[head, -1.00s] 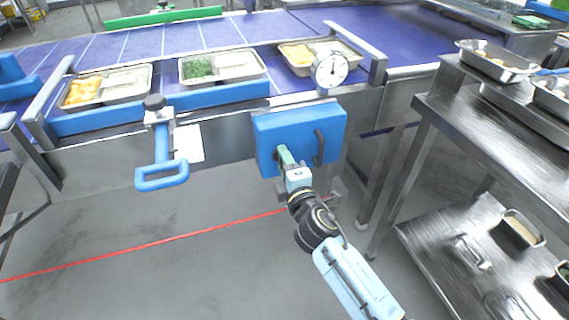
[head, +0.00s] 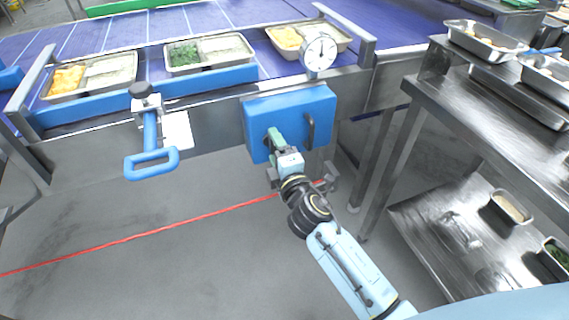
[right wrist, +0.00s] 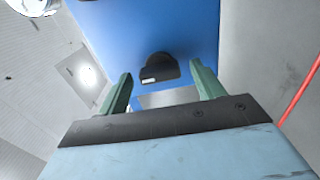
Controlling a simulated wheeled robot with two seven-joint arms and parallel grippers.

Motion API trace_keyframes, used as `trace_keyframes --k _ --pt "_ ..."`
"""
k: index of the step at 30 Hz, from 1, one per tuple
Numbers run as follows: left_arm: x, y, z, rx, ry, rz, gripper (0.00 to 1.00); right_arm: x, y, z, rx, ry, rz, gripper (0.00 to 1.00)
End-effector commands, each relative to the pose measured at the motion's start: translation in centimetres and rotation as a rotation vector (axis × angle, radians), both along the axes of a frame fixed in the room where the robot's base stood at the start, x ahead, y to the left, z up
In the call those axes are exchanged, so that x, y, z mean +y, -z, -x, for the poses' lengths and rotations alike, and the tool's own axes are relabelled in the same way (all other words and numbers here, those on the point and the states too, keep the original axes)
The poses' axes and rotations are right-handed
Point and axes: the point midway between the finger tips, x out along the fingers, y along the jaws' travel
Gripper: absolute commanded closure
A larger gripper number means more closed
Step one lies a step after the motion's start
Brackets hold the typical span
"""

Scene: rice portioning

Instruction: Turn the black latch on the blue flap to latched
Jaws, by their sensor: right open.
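The blue flap (head: 290,106) hangs on the front of the conveyor, below a round dial. A dark bar handle (head: 311,132) is on its right side. My right gripper (head: 271,135) is at the flap's left part and hides the latch in the head view. In the right wrist view, the black latch (right wrist: 158,67) with a small pale label stands out from the blue flap (right wrist: 190,30). The two green fingers of my right gripper (right wrist: 161,77) are open, one on each side of the latch. I cannot tell if they touch it. My left gripper is not in view.
A blue-handled lever (head: 152,163) hangs left of the flap. Filled trays (head: 210,66) stand on the purple conveyor above it. A steel table (head: 480,115) with pans is at the right. The floor in front of the flap is clear.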

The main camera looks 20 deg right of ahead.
Motion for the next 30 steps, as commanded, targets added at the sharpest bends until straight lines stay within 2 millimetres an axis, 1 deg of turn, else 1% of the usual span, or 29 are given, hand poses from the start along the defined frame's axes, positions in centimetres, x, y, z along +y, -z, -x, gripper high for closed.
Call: trace_keyframes --k 3,6,9,15,18,21,24,30 --pt "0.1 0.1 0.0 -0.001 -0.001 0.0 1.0 0.0 0.0 1.7 0.002 0.0 -0.002 0.33" --pt "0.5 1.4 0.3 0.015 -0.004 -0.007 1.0 -0.1 0.1 3.7 0.004 0.001 -0.003 0.33" --pt "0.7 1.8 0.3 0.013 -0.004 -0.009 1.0 -0.1 0.1 5.8 0.004 0.0 -0.004 0.33" --pt "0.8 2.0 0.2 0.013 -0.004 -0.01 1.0 -0.3 0.1 9.6 0.004 0.002 -0.004 0.33" --pt "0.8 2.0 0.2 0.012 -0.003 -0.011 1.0 -0.3 0.1 11.0 0.002 0.0 -0.004 0.33" --pt "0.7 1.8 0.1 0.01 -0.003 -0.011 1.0 -0.4 0.1 12.0 0.002 0.001 -0.004 0.33" --pt "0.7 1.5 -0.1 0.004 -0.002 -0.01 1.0 -0.4 0.0 12.6 0.0 0.0 -0.002 0.33" --pt "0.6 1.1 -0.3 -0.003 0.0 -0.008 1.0 -0.4 0.0 12.8 0.0 0.0 -0.001 0.33"
